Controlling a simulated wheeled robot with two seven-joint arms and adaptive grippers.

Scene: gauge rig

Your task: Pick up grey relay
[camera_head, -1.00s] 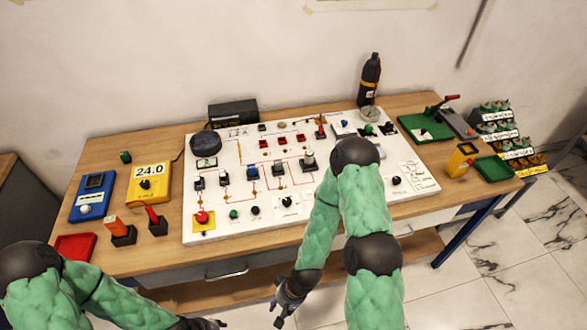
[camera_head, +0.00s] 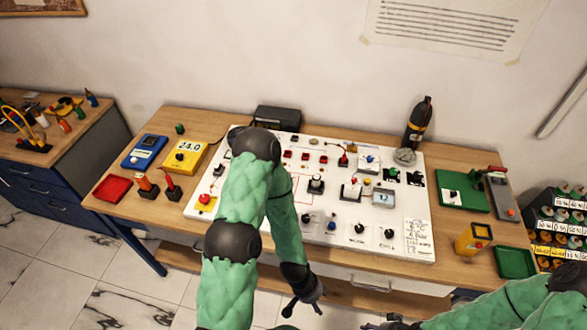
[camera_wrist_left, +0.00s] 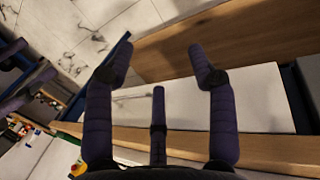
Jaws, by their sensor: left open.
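A white circuit board (camera_head: 405,240) lies on the wooden table with several small blocks on it. A block with a pale grey top and dark base (camera_head: 316,184) stands near its middle. I cannot tell for sure that it is the grey relay. My left arm covers the board's left-middle part, so blocks there are hidden. My left gripper (camera_head: 303,304) is open and empty, low in front of the table's front edge, apart from the board. Its spread fingers show in the left wrist view (camera_wrist_left: 160,75). My right gripper (camera_head: 392,325) is partly cut off at the bottom edge.
A red tray (camera_head: 113,189), blue meter (camera_head: 145,151) and yellow meter (camera_head: 184,157) lie left of the board. A black bottle (camera_head: 418,123) stands behind it. A green tray (camera_head: 515,262) and yellow device (camera_head: 473,239) are at the right. Bins stand beyond the table's right end.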

